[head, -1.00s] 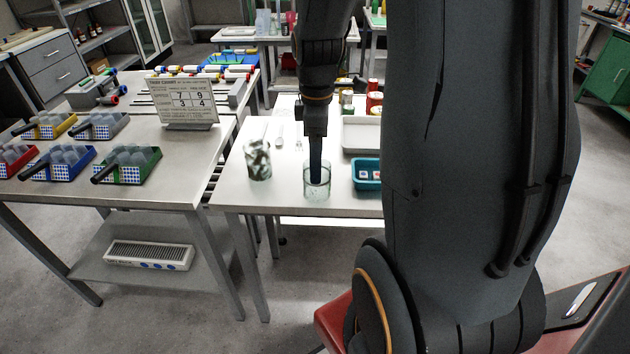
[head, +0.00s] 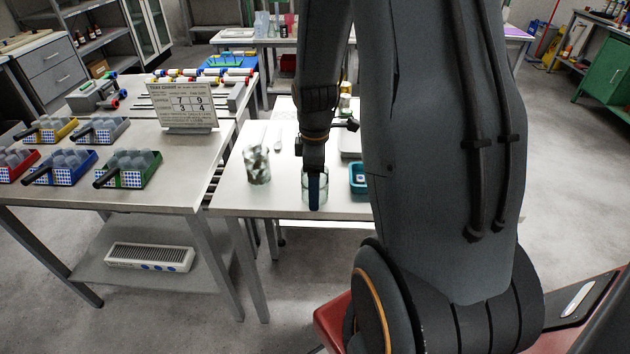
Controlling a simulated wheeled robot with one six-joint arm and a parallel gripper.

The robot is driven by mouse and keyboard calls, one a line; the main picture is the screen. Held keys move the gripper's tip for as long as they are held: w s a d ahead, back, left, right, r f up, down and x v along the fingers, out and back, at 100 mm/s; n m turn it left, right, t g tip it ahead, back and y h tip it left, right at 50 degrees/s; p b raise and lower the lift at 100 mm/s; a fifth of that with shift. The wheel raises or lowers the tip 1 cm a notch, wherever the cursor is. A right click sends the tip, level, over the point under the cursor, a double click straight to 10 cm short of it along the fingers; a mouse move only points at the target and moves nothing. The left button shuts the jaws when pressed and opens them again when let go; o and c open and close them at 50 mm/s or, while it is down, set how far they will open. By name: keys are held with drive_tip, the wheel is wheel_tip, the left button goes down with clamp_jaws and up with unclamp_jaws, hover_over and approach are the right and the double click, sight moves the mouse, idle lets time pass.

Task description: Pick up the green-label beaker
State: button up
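A clear glass beaker (head: 325,187) stands upright near the front edge of the white table. My gripper (head: 314,192) points down and overlaps this beaker, covering its middle. I cannot tell whether the fingers are in front of it, inside it or around it, or whether they are open or shut. A second glass vessel (head: 257,165) with mottled dark and pale patches stands to the left, apart from my gripper. I cannot make out a green label on either glass.
A teal tray (head: 358,178) sits just right of the clear beaker, partly hidden by my arm. A pale tray (head: 350,146) lies behind it. The white table's front left is clear.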

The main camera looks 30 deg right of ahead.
drive_tip(key=c, duration=1.3)
drive_tip(key=shift+o, duration=0.2)
drive_tip(key=shift+r, duration=0.1)
